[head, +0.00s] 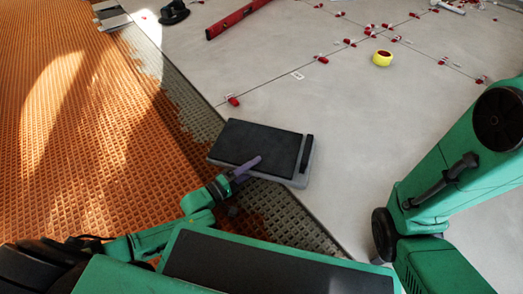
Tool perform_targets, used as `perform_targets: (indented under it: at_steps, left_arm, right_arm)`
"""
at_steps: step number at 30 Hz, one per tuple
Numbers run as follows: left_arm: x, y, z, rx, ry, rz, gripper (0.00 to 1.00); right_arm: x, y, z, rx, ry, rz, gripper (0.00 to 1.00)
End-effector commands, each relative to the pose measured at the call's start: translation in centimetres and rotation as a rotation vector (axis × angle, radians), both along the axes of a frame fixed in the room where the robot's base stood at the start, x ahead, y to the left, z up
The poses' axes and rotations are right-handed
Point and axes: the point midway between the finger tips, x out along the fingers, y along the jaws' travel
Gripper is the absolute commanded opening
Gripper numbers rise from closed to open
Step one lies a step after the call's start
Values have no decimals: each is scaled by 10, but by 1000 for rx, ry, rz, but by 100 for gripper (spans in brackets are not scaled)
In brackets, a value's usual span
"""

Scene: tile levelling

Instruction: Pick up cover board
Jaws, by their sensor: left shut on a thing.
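The cover board (250,142) appears to be the flat grey slab with a black top and a black strip along its right end. It lies across the edge between the orange mat and the grey tiles. My left gripper (246,168) is at its near edge, with a purple finger over the black top, and is shut on it. The lower finger is hidden, and I cannot tell whether the board is clear of the floor. My right gripper is out of view; only part of my right arm shows at the right.
Orange waffle matting (75,120) covers the left, with grey mortar along the tile edge. Grey tiles (330,150) spread right, mostly clear nearby. Farther off are a red level (238,19), a black hat (174,13), a yellow roll (382,59) and several red clips (321,59) along the joints.

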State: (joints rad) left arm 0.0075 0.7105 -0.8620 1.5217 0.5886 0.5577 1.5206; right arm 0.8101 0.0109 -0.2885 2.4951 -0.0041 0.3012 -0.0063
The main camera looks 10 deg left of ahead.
Motion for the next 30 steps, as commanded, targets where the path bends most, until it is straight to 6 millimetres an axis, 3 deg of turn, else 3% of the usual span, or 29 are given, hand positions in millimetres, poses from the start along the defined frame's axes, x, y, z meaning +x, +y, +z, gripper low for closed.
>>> perform_targets:
  at_steps: [7,11,14,18,24,27,30]
  left_arm:
    - [1,0,10,-2,-6,0,0]
    - [1,0,30,-2,-7,0,0]
    - [1,0,55,-2,-7,0,0]
    - [1,0,106,-2,-10,0,0]
    - [1,0,170,-4,-8,0,0]
    - [1,0,190,-3,-8,0,0]
    - [1,0,199,-2,-7,0,0]
  right_arm:
    - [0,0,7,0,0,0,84]
    - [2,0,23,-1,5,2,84]
    - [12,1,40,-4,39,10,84]
    - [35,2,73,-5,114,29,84]
    - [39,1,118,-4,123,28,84]
    - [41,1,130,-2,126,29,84]
    - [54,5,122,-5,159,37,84]
